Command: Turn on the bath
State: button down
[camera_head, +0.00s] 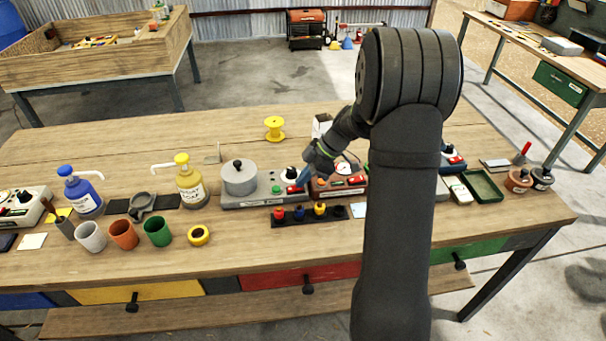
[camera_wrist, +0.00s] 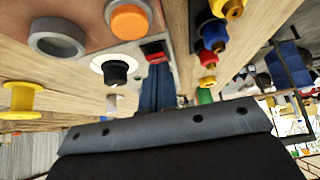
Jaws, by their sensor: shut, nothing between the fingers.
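The bath appears to be the grey unit (camera_head: 232,201) with a round lidded pot (camera_head: 238,180) in the middle of the bench. Its right end carries a white dial with a black knob (camera_head: 290,175), also seen in the wrist view (camera_wrist: 115,70), and a red switch (camera_wrist: 154,47). My gripper (camera_head: 302,178) is shut and empty, its blue fingers pointing down at the unit's right end. In the wrist view the fingertips (camera_wrist: 157,70) are right by the red switch; I cannot tell whether they touch it. My arm hides part of the bench to the right.
A red-brown unit (camera_head: 325,190) with an orange button (camera_wrist: 129,21) stands close on the right. A dark rack (camera_head: 310,219) of coloured plugs lies in front. A yellow spool (camera_head: 274,128) stands behind. Pump bottles (camera_head: 190,184) and cups (camera_head: 124,235) stand left.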

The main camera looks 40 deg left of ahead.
jog(key=shift+w+d+f+g+y, duration=0.1)
jog(key=shift+w+f+g+y, duration=0.05)
jog(key=shift+f+g+y, duration=0.25)
jog(key=shift+s+a+r, duration=0.4)
jog(key=shift+s+a, duration=0.1)
jog(key=shift+s, duration=0.05)
dwell(0.4)
